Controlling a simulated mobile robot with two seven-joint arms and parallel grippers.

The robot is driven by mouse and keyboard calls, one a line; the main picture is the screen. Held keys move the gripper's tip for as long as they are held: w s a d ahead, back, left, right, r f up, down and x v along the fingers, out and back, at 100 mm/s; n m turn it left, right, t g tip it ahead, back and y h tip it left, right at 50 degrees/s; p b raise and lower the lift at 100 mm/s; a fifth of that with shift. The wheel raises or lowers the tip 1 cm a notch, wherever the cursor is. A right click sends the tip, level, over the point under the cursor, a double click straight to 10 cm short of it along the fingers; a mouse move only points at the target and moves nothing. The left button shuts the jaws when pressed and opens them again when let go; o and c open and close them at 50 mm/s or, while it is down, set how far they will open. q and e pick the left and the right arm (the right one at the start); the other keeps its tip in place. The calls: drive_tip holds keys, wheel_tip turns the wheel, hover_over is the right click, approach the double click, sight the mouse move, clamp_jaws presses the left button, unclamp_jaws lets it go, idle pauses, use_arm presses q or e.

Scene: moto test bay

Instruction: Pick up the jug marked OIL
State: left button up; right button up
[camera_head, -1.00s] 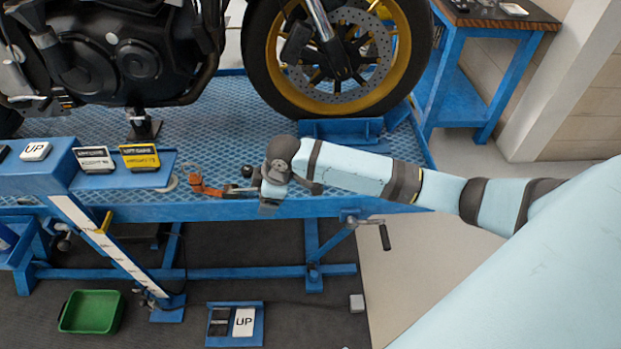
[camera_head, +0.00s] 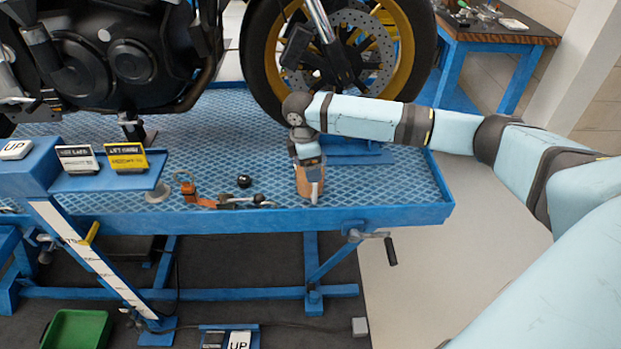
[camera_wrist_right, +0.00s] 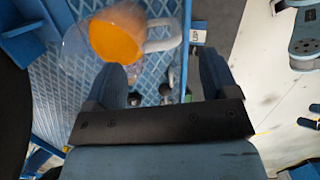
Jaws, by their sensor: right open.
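The jug (camera_head: 303,180) stands on the blue lift platform near its front edge, mostly behind my right gripper in the head view. In the right wrist view the jug (camera_wrist_right: 116,38) shows an orange inside and a pale handle at its right side. No OIL marking is readable. My right gripper (camera_head: 315,192) points down in front of the jug in the head view. In the wrist view its two blue fingers (camera_wrist_right: 162,78) are apart with nothing held between them, and the jug lies beyond the fingertips. My left gripper is in neither view.
The platform (camera_head: 400,192) carries a motorcycle (camera_head: 130,65), whose front wheel is behind my right arm. An orange strap (camera_head: 190,192) and small dark parts (camera_head: 245,182) lie left of the jug. A crank handle (camera_head: 390,250) sticks out below the platform edge.

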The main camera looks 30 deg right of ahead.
drive_tip(key=shift+s+d+f+b, duration=0.1)
drive_tip(key=shift+s+f+b, duration=0.1)
drive_tip(key=shift+f, duration=1.4)
drive_tip(key=shift+s+d+f+b, duration=0.1)
drive_tip(key=shift+f+b, duration=0.05)
drive_tip(key=shift+f, duration=1.4)
drive_tip(key=shift+c, duration=0.4)
drive_tip(key=shift+r, duration=0.1)
drive_tip(key=c, duration=1.2)
drive_tip(key=shift+o, duration=0.2)
drive_tip(key=shift+w+r, duration=0.1)
